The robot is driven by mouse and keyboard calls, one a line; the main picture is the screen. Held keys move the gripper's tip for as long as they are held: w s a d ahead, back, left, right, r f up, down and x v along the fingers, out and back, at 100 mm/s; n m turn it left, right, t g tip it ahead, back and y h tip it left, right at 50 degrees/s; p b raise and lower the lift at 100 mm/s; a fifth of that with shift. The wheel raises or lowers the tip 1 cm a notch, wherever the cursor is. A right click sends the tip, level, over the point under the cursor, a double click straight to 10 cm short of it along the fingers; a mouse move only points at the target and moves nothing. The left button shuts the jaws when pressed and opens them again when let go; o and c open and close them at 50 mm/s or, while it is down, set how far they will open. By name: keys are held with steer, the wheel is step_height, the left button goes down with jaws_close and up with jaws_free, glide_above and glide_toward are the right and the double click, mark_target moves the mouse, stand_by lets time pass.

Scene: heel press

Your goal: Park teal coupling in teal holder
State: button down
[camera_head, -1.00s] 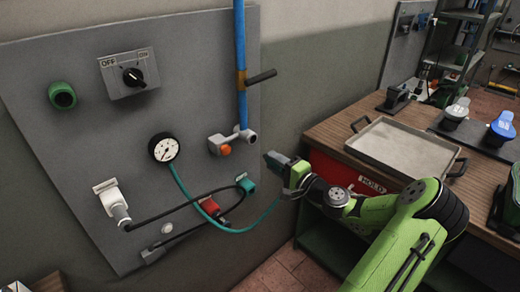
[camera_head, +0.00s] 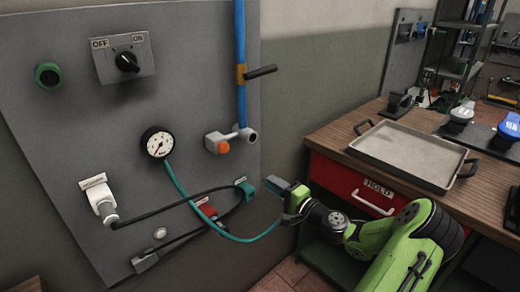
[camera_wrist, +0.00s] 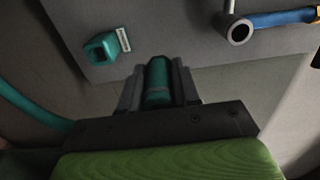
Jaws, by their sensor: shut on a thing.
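My gripper (camera_head: 280,190) is shut on the teal coupling (camera_wrist: 158,82), which shows between the two fingers in the wrist view. A teal hose (camera_head: 232,237) runs from the gauge toward my gripper. The teal holder (camera_head: 246,189) is a small open socket on the grey panel, just left of my fingertips in the head view. In the wrist view the holder (camera_wrist: 100,48) is ahead and to the left of the coupling, with a visible gap between them. In the head view the coupling is mostly hidden by the fingers.
The grey panel (camera_head: 75,150) carries a gauge (camera_head: 157,142), an OFF/ON switch (camera_head: 127,61), a green socket (camera_head: 48,76), a red holder (camera_head: 206,208) and a blue pipe (camera_head: 239,60) with a valve. Black cables hang near the teal holder. A bench with a metal tray (camera_head: 405,155) stands right.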

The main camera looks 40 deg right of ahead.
step_height(320, 180, down, 11)
steer(key=b, duration=0.4)
steer(key=shift+f, duration=0.2)
stand_by(0.3)
steer(key=shift+w+a, duration=0.1)
steer(key=shift+w, duration=2.4)
steer(key=shift+w, duration=1.4)
steer(key=c, duration=0.7)
jaws_free()
steer(key=shift+c, duration=0.2)
steer(key=s+p, duration=0.3)
steer(key=s, duration=1.2)
steer(key=shift+s+d, duration=0.2)
steer(key=shift+s, duration=0.15)
